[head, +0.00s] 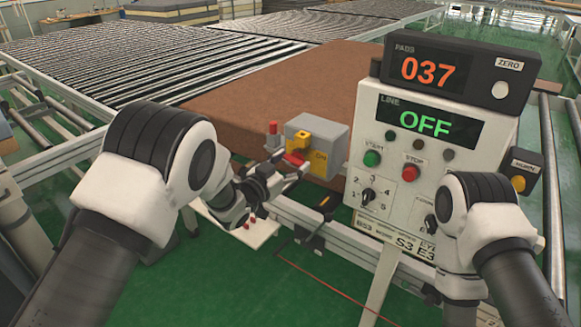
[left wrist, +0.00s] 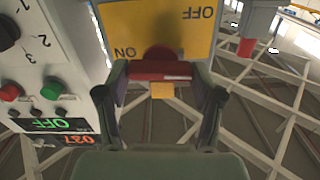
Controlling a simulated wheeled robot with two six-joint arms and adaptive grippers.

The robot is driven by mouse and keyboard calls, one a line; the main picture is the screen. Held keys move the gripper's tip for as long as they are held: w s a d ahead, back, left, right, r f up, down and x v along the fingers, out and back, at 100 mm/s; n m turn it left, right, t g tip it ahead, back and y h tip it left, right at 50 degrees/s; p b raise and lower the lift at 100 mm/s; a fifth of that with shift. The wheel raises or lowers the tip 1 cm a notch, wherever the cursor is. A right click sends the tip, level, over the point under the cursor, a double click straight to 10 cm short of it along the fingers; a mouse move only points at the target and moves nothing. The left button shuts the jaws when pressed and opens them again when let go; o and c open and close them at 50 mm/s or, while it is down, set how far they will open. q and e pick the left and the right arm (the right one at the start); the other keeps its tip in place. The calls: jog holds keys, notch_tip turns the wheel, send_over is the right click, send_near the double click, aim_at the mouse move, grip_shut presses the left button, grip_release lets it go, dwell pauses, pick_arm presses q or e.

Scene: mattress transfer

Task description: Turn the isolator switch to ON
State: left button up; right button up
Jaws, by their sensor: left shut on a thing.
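The isolator switch is a grey box with a yellow face (head: 322,163), fixed at the edge of the conveyor in the head view. Its yellow plate (left wrist: 178,22) fills the top middle of the left wrist view, with ON and OFF lettering upside down. The red handle (left wrist: 160,70) lies level across that view, with a small orange tab beside it. My left gripper (head: 295,168) reaches the box from the front left. In the left wrist view its fingers (left wrist: 162,80) are shut on the red handle from both sides. The right gripper is hidden; only my right arm shows.
The control panel (head: 368,232) stands right of the switch, showing a green OFF and an orange 037. A brown mattress (head: 265,90) lies on the rollers behind. A red cylinder (head: 272,132) stands left of the box.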

pick_arm(q)
jog(key=m+b, duration=0.4)
jog(key=b, duration=0.1)
jog(key=shift+f+b, duration=0.3)
jog(key=shift+b, duration=0.05)
jog(key=shift+s+r+m+b, duration=0.1)
jog(key=shift+r+m+b, duration=0.05)
jog(key=shift+m+b, duration=0.8)
jog(key=o, duration=1.1)
jog(key=shift+o, duration=0.2)
